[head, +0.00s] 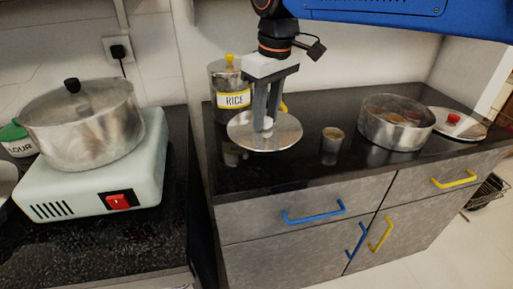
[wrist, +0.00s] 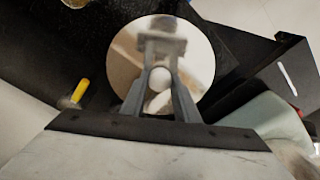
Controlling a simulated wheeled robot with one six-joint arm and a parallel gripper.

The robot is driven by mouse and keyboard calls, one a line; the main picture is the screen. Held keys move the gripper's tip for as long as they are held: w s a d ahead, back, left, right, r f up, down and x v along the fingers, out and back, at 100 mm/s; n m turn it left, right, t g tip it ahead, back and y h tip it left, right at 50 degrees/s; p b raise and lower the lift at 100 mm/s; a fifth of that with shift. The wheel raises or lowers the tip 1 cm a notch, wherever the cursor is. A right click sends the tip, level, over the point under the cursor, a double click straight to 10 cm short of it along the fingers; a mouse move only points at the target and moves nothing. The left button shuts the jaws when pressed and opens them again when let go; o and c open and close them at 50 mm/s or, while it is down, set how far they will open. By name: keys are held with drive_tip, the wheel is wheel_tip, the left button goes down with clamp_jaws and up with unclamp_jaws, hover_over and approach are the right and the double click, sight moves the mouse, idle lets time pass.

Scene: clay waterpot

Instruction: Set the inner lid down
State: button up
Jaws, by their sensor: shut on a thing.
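The inner lid (head: 285,135) is a flat, shiny metal disc with a small pale knob at its centre. My gripper (head: 266,122) points down from above and is shut on the knob. In the wrist view the lid (wrist: 195,70) lies between and beyond the fingers (wrist: 159,85), with the pale knob pinched between them. The lid is close to level over the black counter (head: 290,178), in front of the RICE canister. I cannot tell whether its underside touches the counter.
A RICE canister (head: 226,82) stands behind the lid. A small metal cup (head: 332,146) is to its right, then an open round tin (head: 395,133) with small contents and a red-knobbed lid (head: 470,130). A large pot (head: 85,130) sits on the stove (head: 90,197) at left.

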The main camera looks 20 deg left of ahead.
sight(269, 121)
drive_tip(key=shift+f, duration=3.9)
drive_tip(key=o, duration=1.1)
drive_tip(key=shift+f, duration=0.1)
drive_tip(key=r, duration=0.4)
drive_tip(key=d+r, duration=0.1)
drive_tip(key=r, duration=0.7)
drive_tip(key=shift+s+d+r, duration=0.1)
drive_tip(key=shift+s+d, duration=0.1)
drive_tip(key=shift+s, duration=0.1)
